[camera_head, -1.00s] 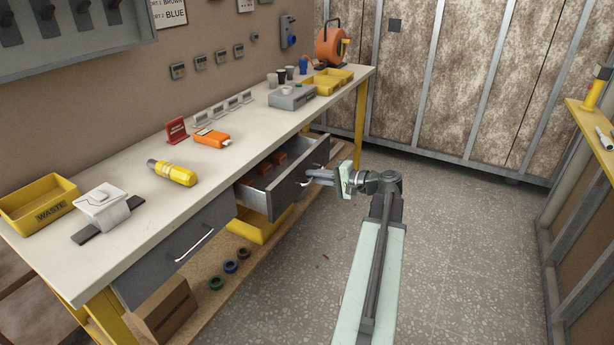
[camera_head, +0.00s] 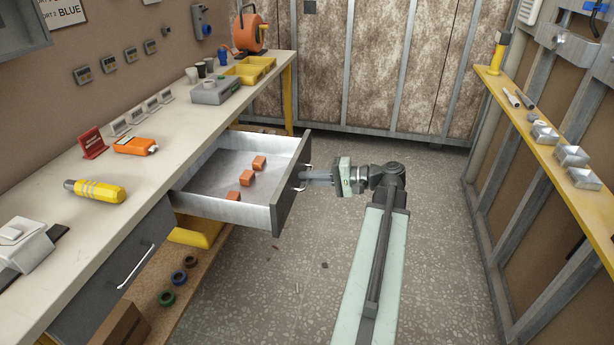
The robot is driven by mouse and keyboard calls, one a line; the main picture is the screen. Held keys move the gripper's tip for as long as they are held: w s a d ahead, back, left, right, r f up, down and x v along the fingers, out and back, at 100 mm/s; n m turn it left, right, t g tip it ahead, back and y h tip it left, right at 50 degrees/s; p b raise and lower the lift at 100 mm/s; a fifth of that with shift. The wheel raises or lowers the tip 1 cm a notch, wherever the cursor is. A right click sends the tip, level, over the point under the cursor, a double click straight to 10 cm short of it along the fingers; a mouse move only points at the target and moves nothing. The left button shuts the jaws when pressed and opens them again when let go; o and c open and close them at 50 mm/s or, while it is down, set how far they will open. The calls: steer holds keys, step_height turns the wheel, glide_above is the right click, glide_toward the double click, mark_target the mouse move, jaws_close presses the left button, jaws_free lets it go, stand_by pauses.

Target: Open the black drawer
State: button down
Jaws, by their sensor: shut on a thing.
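The black drawer (camera_head: 292,190) is pulled well out from under the workbench, its dark front facing right. Its light grey inside shows, with several small orange-brown blocks (camera_head: 246,178) lying in it. My gripper (camera_head: 307,178) is at the right side of the drawer front, shut on the metal handle (camera_head: 305,181). The fingertips are small in the view and partly merge with the handle.
A second, closed drawer (camera_head: 125,265) with a bar handle is nearer on the same workbench (camera_head: 160,160). A yellow-handled tool (camera_head: 95,191) and an orange device (camera_head: 135,146) lie on top. A narrow yellow shelf (camera_head: 545,145) runs along the right.

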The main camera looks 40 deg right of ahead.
steer(key=shift+w+d, duration=0.1)
steer(key=shift+w, duration=0.1)
steer(key=c, duration=1.8)
jaws_free()
steer(key=shift+w, duration=0.1)
steer(key=p+v, duration=0.1)
steer(key=v, duration=0.6)
steer(key=shift+s+d+r+p, duration=0.1)
steer(key=shift+s+p, duration=0.2)
steer(key=shift+s, duration=0.05)
